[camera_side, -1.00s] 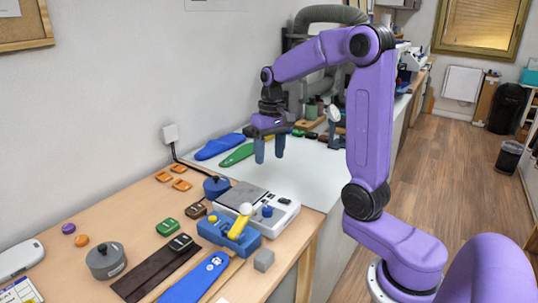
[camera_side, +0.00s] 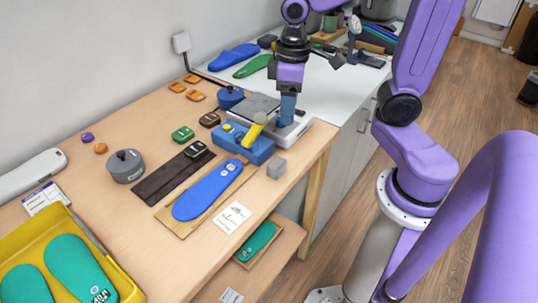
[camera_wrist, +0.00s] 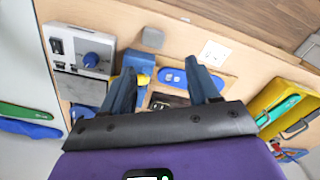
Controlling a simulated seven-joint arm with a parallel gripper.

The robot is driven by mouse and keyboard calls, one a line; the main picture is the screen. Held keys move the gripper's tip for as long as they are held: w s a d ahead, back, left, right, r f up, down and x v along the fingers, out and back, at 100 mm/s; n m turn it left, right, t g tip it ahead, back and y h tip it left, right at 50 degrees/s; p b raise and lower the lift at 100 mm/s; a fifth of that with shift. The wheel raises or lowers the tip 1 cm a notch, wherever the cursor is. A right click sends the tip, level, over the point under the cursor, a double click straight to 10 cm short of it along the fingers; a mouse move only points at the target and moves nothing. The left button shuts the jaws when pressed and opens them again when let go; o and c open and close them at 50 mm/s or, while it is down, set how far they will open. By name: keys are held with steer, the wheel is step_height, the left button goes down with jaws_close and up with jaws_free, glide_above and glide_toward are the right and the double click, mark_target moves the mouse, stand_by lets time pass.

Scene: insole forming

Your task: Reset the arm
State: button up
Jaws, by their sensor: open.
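My gripper (camera_side: 287,108) hangs pointing down over the right side of the bench, in front of the grey-and-white machine (camera_side: 300,128). Its fingers overlap each other in the side view. In the wrist view the two blue fingers of my gripper (camera_wrist: 163,88) are spread apart with nothing between them. The blue fixture with a yellow lever (camera_side: 245,142) is just left of the gripper in the side view. It also shows beside the left finger in the wrist view (camera_wrist: 138,60). I cannot tell how high the fingertips are above the machine.
A blue insole (camera_side: 208,190) lies on a board near the bench front, with a grey block (camera_side: 277,168) to its right. A grey round pot (camera_side: 125,167) stands further left. A yellow tray (camera_side: 85,232) holds teal insoles. Blue and green insoles (camera_side: 253,66) lie at the back.

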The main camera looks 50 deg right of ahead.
steer(key=s+a+f+n, duration=0.2)
steer(key=s+n, duration=0.5)
steer(key=s, duration=0.7)
steer(key=shift+f, duration=0.15)
